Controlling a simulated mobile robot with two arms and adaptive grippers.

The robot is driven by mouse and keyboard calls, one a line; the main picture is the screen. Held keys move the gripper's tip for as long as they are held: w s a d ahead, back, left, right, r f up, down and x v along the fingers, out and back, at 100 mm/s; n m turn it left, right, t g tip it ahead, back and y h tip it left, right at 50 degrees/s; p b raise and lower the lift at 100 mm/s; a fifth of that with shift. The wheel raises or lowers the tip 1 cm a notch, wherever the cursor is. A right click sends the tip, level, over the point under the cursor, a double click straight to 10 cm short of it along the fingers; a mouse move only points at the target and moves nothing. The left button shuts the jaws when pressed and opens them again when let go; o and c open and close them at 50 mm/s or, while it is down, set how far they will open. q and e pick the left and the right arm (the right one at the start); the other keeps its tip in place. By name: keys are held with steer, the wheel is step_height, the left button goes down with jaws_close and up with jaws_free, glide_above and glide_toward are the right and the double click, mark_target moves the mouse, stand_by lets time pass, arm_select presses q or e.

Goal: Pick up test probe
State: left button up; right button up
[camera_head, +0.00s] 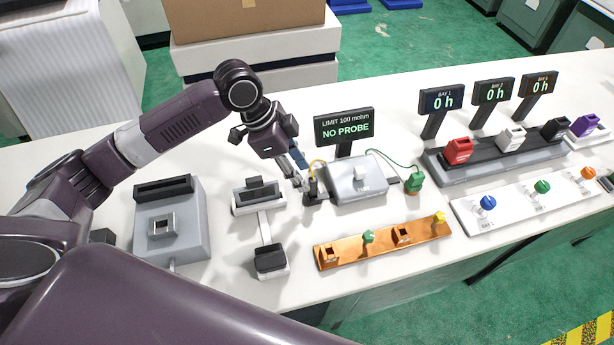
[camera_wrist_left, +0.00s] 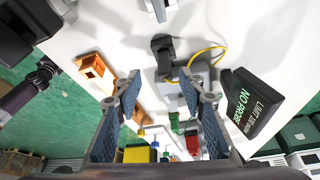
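The test probe appears to be the small black piece (camera_head: 312,186) with a yellow cable, standing beside the grey meter box (camera_head: 352,182). In the left wrist view a black piece (camera_wrist_left: 163,52) with the yellow cable lies beyond the fingertips. My left gripper (camera_head: 298,174) reaches down close to it from the upper left. In the left wrist view my left gripper (camera_wrist_left: 160,95) is open, with nothing between its fingers. Whether a finger touches the probe cannot be told. A dark arm end at the left of that view seems to be my right gripper (camera_wrist_left: 42,76); its fingers are unclear.
A display (camera_head: 345,128) behind the meter reads "NO PROBE". A green plug (camera_head: 415,181) sits right of the meter. An orange tray (camera_head: 330,256) lies in front. Grey devices (camera_head: 180,238) stand at the left. Bay displays and a white knob panel (camera_head: 515,214) are right.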

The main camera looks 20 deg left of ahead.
mark_target(312, 187)
arm_select(q)
steer(key=x, duration=0.3)
steer(key=shift+f+p, duration=0.1)
steer(key=shift+p, duration=0.25)
steer(key=x, duration=0.2)
steer(key=p+x, duration=0.1)
steer(key=shift+w+f, duration=0.4)
steer(key=shift+d+f, duration=0.1)
steer(key=shift+f, duration=0.35)
steer(key=c, duration=1)
jaws_close()
arm_select(e)
steer(key=shift+s+a+r, duration=0.2)
steer(key=shift+a+r, duration=0.2)
steer(key=shift+a, duration=0.05)
